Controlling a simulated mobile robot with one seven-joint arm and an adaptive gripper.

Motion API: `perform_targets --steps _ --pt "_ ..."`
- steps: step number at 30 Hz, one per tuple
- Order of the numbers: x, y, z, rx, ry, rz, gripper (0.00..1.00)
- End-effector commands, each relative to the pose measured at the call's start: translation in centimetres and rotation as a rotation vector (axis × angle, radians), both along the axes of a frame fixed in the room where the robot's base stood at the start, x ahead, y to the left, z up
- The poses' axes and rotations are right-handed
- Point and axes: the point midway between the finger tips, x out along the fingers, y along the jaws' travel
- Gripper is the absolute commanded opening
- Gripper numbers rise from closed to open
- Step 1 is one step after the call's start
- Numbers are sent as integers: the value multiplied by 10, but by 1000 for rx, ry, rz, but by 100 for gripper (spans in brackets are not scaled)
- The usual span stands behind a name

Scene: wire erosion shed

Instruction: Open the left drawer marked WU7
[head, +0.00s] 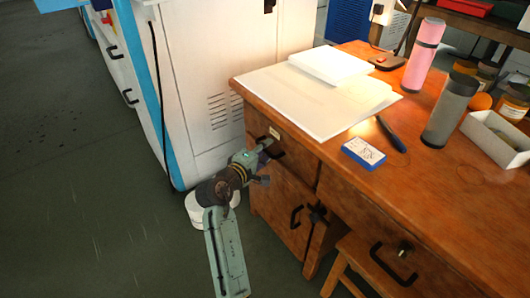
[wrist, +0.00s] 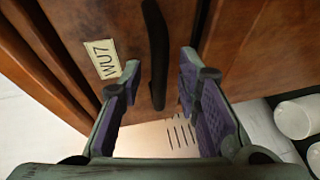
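The left drawer (head: 257,124) is at the upper left of the wooden desk's front and looks flush with it. Its pale WU7 label (wrist: 102,58) is readable in the wrist view, left of the black bar handle (wrist: 157,50). My gripper (wrist: 161,76) is open, with one purple-padded finger on each side of the handle's lower end in that view. Gaps show between the handle and both pads. In the head view my gripper (head: 259,166) is at the drawer front and partly hides the handle.
A cupboard door (head: 282,204) with a black handle is below the drawer. Another drawer (head: 375,225) is to the right, above a wooden stool (head: 350,262). A white cabinet (head: 215,75) stands close on the left. White round containers (head: 198,209) are on the floor behind my arm.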

Motion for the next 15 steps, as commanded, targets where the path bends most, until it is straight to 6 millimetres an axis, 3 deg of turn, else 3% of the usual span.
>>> perform_targets --steps 8,15 --pt "2 -1 0 1 -1 0 31" --pt "2 -1 0 1 -1 1 15"
